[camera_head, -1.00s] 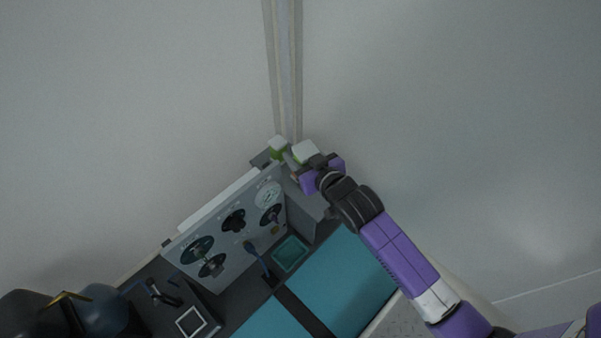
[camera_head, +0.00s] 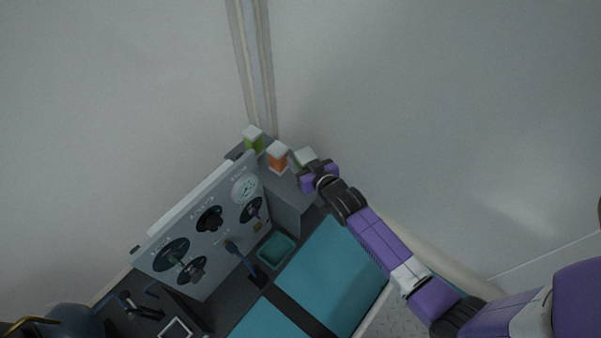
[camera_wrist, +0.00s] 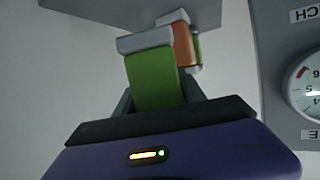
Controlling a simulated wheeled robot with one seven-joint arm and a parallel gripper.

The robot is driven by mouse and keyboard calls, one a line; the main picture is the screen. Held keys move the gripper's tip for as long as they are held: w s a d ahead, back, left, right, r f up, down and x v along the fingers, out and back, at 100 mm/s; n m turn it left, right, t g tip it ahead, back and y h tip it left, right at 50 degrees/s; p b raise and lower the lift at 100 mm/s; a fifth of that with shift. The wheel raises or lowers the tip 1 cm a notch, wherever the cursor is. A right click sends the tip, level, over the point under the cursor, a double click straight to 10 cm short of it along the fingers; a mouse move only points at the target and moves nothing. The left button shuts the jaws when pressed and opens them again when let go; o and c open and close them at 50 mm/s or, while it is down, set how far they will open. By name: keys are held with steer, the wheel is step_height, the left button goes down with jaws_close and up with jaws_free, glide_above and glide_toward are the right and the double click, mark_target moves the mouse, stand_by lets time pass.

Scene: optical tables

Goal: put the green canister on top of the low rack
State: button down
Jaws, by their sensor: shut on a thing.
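The green canister (camera_wrist: 153,78) is between my gripper's fingers in the wrist view, its pale end pointing at the grey surface at the top. In the head view its white top (camera_head: 305,155) shows beside my gripper (camera_head: 311,171), which hides most of its body. My gripper is shut on it. The low rack (camera_head: 291,188) is a grey box at the back corner of the bench, just left of and below the held canister. I cannot tell whether the canister touches the rack.
An orange canister (camera_head: 277,158) and another green canister (camera_head: 254,143) stand on the rack, left of the held one. A grey dial panel (camera_head: 208,228) stands in front to the left. A teal tray (camera_head: 276,249) lies below. Walls close off the back.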

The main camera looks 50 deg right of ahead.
steer(key=shift+f+b, duration=1.05)
steer(key=shift+f, duration=1.55)
steer(key=shift+f, duration=0.1)
steer(key=shift+f, duration=0.15)
steer(key=c, duration=0.7)
jaws_free()
